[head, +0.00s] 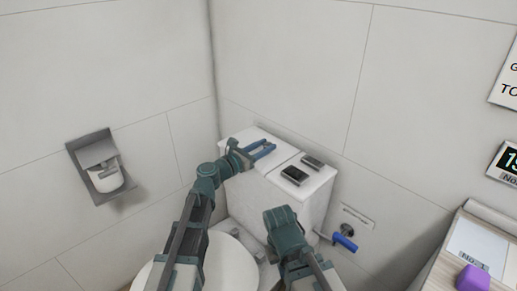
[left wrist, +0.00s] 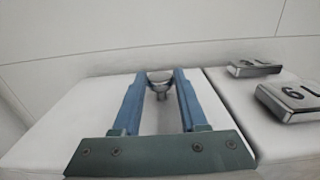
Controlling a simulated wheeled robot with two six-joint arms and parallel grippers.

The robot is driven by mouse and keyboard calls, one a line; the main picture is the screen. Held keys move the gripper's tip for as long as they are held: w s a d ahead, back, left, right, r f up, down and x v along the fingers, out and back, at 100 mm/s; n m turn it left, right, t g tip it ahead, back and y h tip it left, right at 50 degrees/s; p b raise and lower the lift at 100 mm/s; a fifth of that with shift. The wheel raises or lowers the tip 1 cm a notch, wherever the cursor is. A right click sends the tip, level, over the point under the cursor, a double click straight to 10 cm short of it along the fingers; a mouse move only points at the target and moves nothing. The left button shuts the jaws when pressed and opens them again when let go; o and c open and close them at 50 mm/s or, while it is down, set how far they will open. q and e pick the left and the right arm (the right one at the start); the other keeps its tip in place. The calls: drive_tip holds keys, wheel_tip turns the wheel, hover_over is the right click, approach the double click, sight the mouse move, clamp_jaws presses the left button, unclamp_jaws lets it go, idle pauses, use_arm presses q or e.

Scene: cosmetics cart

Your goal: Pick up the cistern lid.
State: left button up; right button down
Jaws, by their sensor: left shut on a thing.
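The white cistern lid (head: 246,134) lies on top of the white cistern, its left section beside a seam. In the left wrist view the lid (left wrist: 62,112) has a small round metal knob (left wrist: 160,77) standing on it. My left gripper (head: 266,148) is over the lid, its blue fingers shut on the knob, one on each side; its fingers also show in the left wrist view (left wrist: 160,84). The lid looks level and seated on the cistern. My right gripper (head: 284,222) is low in front of the cistern; its fingers are hidden.
Two dark metal buttons (head: 295,175) sit on the cistern's right section. A blue-handled valve (head: 344,242) is on the wall to the right. A paper holder (head: 100,165) hangs on the left wall. A counter with a purple block (head: 473,279) stands at right. The toilet is below my arms.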

use_arm(q)
clamp_jaws()
idle(0.3)
idle(0.8)
drive_tip(key=shift+s+a+r+p, duration=0.15)
drive_tip(key=shift+a+r+p, duration=0.05)
drive_tip(key=shift+r+p, duration=0.4)
wheel_tip(320, 180, up, 6)
drive_tip(key=p, duration=0.6)
drive_tip(key=v, duration=1.9)
drive_tip(key=shift+s+a, duration=0.2)
drive_tip(key=shift+s, duration=0.05)
